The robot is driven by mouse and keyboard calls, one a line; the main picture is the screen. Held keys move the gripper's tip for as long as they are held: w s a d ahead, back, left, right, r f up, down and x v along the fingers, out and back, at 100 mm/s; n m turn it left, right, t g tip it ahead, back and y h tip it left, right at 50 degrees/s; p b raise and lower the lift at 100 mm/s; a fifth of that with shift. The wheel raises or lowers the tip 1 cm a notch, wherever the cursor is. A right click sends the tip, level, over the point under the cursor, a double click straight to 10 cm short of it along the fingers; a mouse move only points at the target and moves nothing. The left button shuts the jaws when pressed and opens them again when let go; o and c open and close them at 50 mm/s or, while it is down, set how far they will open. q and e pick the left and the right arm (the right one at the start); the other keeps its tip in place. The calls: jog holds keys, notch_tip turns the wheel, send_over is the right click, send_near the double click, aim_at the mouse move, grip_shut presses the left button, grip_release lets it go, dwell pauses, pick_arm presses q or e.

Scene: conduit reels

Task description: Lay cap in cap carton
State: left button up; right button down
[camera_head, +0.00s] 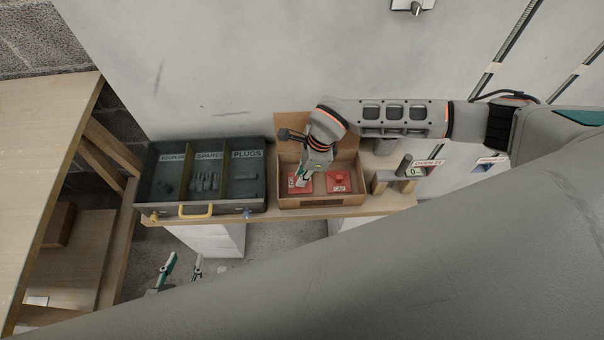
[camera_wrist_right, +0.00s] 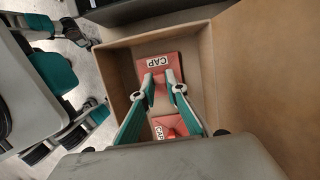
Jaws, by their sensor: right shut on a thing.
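The cap carton (camera_head: 318,202) is an open brown box on the shelf, its back flap raised; its wall also shows in the right wrist view (camera_wrist_right: 207,75). My right gripper (camera_head: 299,182) reaches down into it from above. In the right wrist view its fingertips (camera_wrist_right: 160,77) are shut on the red cap (camera_wrist_right: 160,62), labelled CAP. This cap is inside the carton at the left; whether it touches the floor I cannot tell. A second red cap (camera_head: 339,182) lies at the right. My left gripper (camera_head: 184,260) is open and empty, below the shelf's front edge.
A grey tray (camera_head: 250,209) with several compartments, one labelled PLUGS, and a yellow handle (camera_head: 195,212) stands left of the carton. A small wooden stand (camera_head: 382,181) with a grey part is close on the right. A wooden table (camera_head: 40,170) is far left.

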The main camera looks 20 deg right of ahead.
jog(key=shift+f, duration=0.35)
jog(key=c, duration=2)
grip_release()
jog(key=shift+o, duration=0.2)
